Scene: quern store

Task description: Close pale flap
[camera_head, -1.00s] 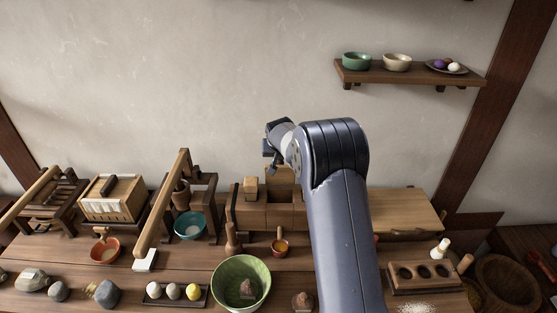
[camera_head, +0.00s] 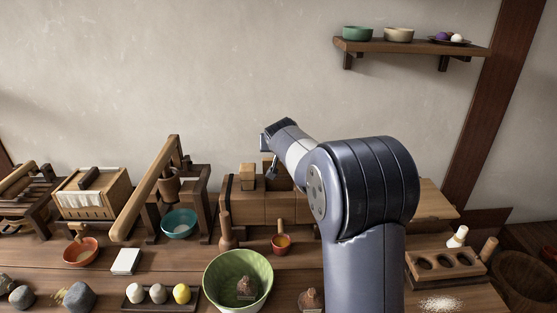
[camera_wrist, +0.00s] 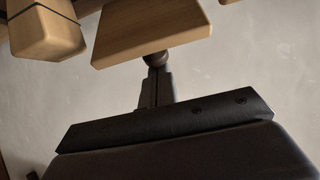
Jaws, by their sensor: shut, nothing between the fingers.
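My gripper (camera_head: 271,170) is shut and empty, above the middle of a long wooden box (camera_head: 277,208), with its fingers pointing down. In the wrist view the closed fingertips (camera_wrist: 154,74) are right at a small round dark knob (camera_wrist: 155,59) on a tan wooden board (camera_wrist: 150,30); I cannot tell whether they touch. A pale wooden panel (camera_head: 435,203) shows to the right behind my arm, level and spread out like an open flap. My arm hides its left part and the box's right end, so I cannot tell how it joins the box.
A banded wooden block (camera_head: 247,177) stands on the box, close left of my gripper. A lever press (camera_head: 150,190), teal bowl (camera_head: 179,224), green bowl (camera_head: 238,280) and holed wooden rack (camera_head: 445,265) crowd the bench. A wall shelf (camera_head: 410,47) hangs at upper right.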

